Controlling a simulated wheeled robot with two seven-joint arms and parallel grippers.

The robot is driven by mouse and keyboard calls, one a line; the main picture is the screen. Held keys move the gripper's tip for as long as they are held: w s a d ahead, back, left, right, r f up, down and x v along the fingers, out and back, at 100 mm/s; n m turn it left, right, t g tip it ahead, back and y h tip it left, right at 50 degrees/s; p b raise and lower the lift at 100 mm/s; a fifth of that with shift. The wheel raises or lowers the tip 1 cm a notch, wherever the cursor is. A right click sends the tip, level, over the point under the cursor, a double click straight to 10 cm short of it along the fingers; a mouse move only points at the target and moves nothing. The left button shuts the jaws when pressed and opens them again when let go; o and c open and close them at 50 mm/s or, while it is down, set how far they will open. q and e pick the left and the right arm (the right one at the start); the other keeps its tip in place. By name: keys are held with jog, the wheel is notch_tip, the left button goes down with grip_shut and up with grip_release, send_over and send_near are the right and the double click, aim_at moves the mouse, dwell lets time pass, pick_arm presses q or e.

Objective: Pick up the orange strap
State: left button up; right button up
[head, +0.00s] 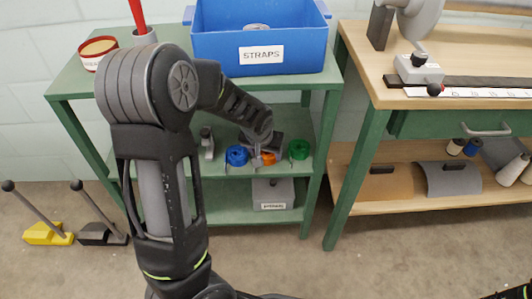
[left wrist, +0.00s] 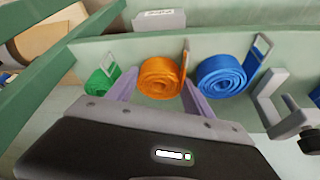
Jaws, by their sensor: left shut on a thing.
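The orange strap (head: 267,158) is a rolled coil on the middle shelf of the green rack, between a blue strap (head: 237,155) and a green strap (head: 299,150). In the head view my left gripper (head: 261,156) reaches down to it and partly hides it. In the left wrist view the orange strap (left wrist: 160,78) sits between the two pale fingers of my left gripper (left wrist: 158,90), which is shut on it. The coil still appears to be at shelf level. My right gripper is not in view.
A blue bin labelled STRAPS (head: 260,40) stands on the rack top above. A grey clamp (left wrist: 285,105) stands beside the blue strap. The rack posts and shelf (head: 217,175) surround the arm closely. A wooden workbench (head: 460,60) is to the right.

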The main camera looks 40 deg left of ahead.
pick_arm(q)
jog(key=shift+r, duration=0.5)
jog(key=s+d+b, duration=0.2)
jog(key=s+b, duration=0.3)
jog(key=s, duration=0.3)
jog(key=s+d+b, duration=0.3)
jog(key=s+b, duration=0.2)
jog(key=s, duration=0.4)
jog(key=shift+d+r+b, duration=0.25)
jog(key=shift+d+b, duration=0.05)
jog(key=shift+d, duration=0.05)
